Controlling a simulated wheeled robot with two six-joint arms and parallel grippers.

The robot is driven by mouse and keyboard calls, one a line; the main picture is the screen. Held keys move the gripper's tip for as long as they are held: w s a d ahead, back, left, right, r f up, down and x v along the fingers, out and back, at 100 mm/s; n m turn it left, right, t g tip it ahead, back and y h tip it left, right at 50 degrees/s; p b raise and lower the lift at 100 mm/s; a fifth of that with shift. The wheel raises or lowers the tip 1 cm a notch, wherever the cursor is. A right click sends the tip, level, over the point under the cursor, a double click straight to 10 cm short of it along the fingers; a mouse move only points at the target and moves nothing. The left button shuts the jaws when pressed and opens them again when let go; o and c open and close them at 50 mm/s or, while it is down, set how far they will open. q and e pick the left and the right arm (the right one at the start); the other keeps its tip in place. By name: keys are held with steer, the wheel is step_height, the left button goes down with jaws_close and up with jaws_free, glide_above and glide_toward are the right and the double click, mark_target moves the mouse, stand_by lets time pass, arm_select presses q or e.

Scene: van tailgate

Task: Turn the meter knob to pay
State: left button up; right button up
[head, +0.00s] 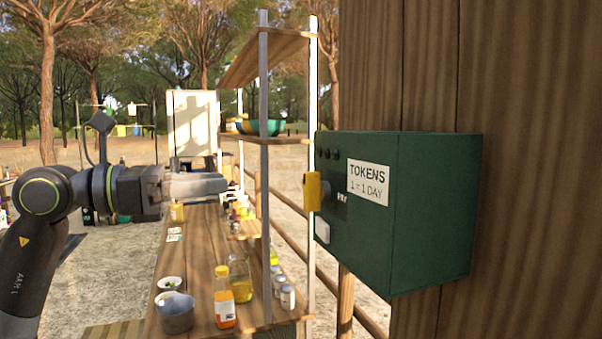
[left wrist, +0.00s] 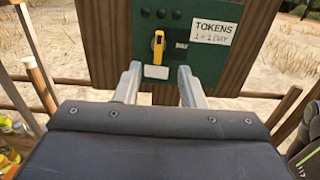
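The green meter box (head: 430,215) is mounted on a wooden post, with a white label reading TOKENS 1 = 1 DAY. Its yellow knob (head: 313,191) sticks out from the front face. In the left wrist view the knob (left wrist: 158,52) stands upright, with its lower end just above a white plate on the box (left wrist: 208,62). My left gripper (head: 222,186) points at the box from the left, apart from the knob. In the left wrist view its two fingers (left wrist: 160,82) are spread with nothing between them, below the knob in the picture. My right gripper is not in view.
A wooden counter (head: 200,262) with bottles, jars and bowls lies below and behind my left gripper. A shelf rack with metal uprights (head: 264,180) stands just left of the box. The wooden post (head: 535,200) fills the right side. The air between gripper and knob looks clear.

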mark_target(304, 177)
arm_select(q)
steer(key=p+x, duration=0.4)
steer(key=x, duration=0.8)
steer(key=shift+w+d+r, duration=0.1)
steer(key=shift+d, duration=0.25)
steer(key=shift+x, duration=0.9)
steer(key=shift+c, duration=0.5)
jaws_close()
